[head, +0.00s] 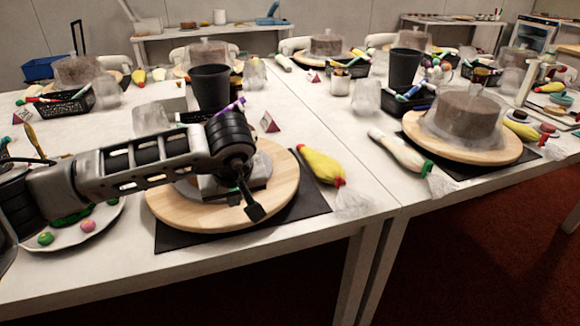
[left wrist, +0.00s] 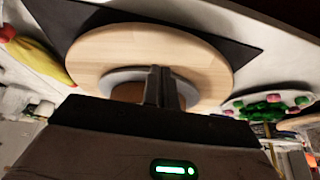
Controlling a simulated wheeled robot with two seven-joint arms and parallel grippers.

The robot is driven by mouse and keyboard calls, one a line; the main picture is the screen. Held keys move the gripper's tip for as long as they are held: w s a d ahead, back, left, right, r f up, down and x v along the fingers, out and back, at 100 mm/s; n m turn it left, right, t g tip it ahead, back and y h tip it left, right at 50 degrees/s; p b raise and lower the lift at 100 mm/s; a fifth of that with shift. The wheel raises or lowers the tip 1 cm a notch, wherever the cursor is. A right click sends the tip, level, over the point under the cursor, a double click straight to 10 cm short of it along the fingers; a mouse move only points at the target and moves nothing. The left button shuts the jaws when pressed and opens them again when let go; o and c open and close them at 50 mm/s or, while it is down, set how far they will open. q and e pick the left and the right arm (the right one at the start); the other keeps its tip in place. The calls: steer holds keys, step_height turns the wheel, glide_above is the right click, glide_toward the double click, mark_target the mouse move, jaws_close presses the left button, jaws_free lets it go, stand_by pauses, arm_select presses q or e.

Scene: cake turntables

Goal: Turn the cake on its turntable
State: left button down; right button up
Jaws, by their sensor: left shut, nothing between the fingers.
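The near turntable (head: 285,183) is a round, pale wooden board on a black mat (head: 312,205). It also shows in the left wrist view (left wrist: 205,65). My left gripper (head: 254,211) is over the front part of the turntable, pointing down. Its fingers are shut together and empty, and they also show in the left wrist view (left wrist: 163,85). A grey disc (left wrist: 112,78) and a brownish patch lie on the board behind the fingers. My arm hides most of what is on the board, so I cannot tell the cake's shape. Contact between the fingers and the board is unclear.
A yellow piping bag (head: 320,166) lies right of the turntable. A plate (head: 95,232) with colored pieces sits to the left. A dark cup (head: 210,86) stands behind. Another table holds a brown cake (head: 467,118) on its own board (head: 430,140).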

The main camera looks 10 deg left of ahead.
arm_select(q)
step_height(320, 180, up, 6)
steer(key=p, duration=0.3)
steer(key=shift+p, duration=0.3)
